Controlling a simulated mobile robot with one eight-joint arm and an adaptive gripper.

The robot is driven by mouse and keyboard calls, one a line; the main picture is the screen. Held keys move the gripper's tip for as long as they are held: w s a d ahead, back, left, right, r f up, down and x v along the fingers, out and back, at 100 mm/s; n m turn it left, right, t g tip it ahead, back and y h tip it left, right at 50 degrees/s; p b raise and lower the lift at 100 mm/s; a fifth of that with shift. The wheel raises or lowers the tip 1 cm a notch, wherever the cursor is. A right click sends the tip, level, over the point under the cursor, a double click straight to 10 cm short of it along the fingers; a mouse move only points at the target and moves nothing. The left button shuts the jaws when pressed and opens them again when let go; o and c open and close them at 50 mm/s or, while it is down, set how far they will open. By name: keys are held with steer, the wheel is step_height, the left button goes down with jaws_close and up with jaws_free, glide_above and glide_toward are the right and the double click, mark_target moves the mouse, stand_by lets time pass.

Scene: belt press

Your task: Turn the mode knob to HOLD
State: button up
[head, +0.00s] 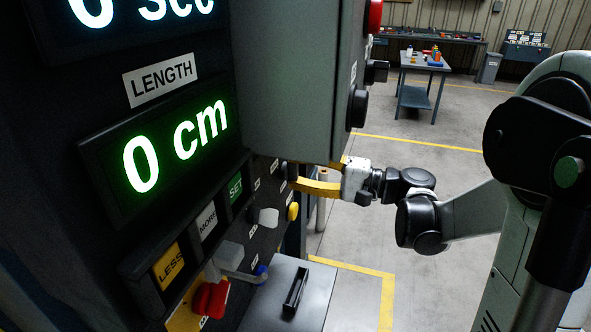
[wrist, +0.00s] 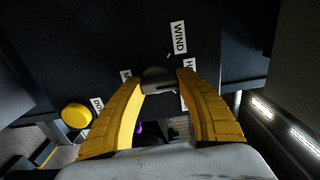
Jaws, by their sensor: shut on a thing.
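The mode knob (wrist: 156,74) is a grey-black knob on the dark panel, between my yellow fingertips in the wrist view. My gripper (wrist: 166,82) is shut on it, one finger on each side. A WIND label (wrist: 178,37) is above the knob in that view. A label starting with H (wrist: 184,64) is by the right fingertip, its rest hidden by the finger. A label starting with M (wrist: 125,75) is partly hidden by the left finger. In the head view my gripper (head: 294,178) reaches the panel from the right. Which label the knob points to cannot be told.
A yellow button (wrist: 76,115) is left of my gripper in the wrist view. A grey cabinet (head: 288,80) overhangs the panel close above my gripper in the head view. Below are a grey knob (head: 265,217) and a red knob (head: 210,299).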

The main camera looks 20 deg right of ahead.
steer(key=o, duration=1.2)
steer(key=shift+a, duration=0.1)
steer(key=v, duration=1.2)
